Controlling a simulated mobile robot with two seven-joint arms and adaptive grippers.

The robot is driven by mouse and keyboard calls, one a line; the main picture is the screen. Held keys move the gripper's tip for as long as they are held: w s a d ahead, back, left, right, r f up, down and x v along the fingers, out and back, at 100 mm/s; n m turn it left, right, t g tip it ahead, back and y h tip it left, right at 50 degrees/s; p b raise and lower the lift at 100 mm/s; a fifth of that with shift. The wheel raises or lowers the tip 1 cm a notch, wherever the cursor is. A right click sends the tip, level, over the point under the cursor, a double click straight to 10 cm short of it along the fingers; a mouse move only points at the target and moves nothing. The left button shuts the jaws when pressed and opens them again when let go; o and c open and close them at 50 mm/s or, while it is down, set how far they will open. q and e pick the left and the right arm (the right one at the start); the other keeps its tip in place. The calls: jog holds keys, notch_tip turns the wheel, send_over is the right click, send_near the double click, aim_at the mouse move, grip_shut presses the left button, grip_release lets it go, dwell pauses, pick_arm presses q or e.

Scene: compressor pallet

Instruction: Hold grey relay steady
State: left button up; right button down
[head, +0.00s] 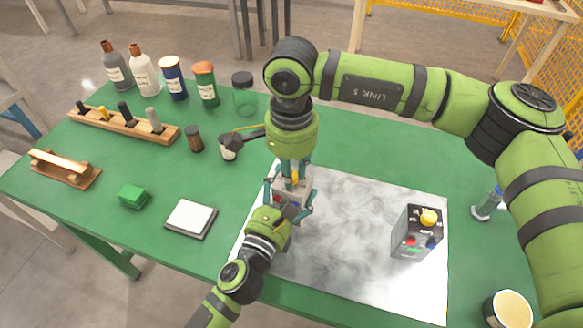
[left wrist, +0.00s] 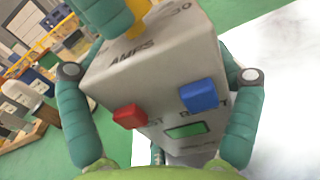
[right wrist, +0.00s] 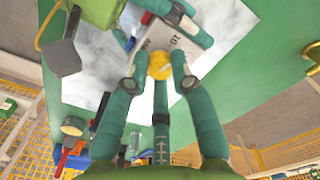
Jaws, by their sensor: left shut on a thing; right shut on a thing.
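The grey relay (head: 291,190) is at the left part of the pale mat (head: 350,265), between my two grippers. My left gripper (head: 288,203) is shut on the relay's body, with a finger at each side. My right gripper (right wrist: 160,75) comes from above and is shut on the relay's yellow knob (right wrist: 160,64). The relay's underside is hidden.
A black box (head: 414,232) with a yellow knob stands on the mat's right side. A white pad (head: 190,218), a green block (head: 132,196) and a wooden rack (head: 120,125) are on the left. Several bottles (head: 172,80) line the back. A cup (head: 508,308) stands front right.

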jog(key=m, duration=0.4)
jog(key=shift+m, duration=0.3)
jog(key=m, duration=0.3)
jog(key=shift+m, duration=0.3)
jog(key=m, duration=0.3)
jog(key=shift+m, duration=2.2)
jog(key=c, duration=1.1)
grip_release()
jog(key=shift+o, duration=0.2)
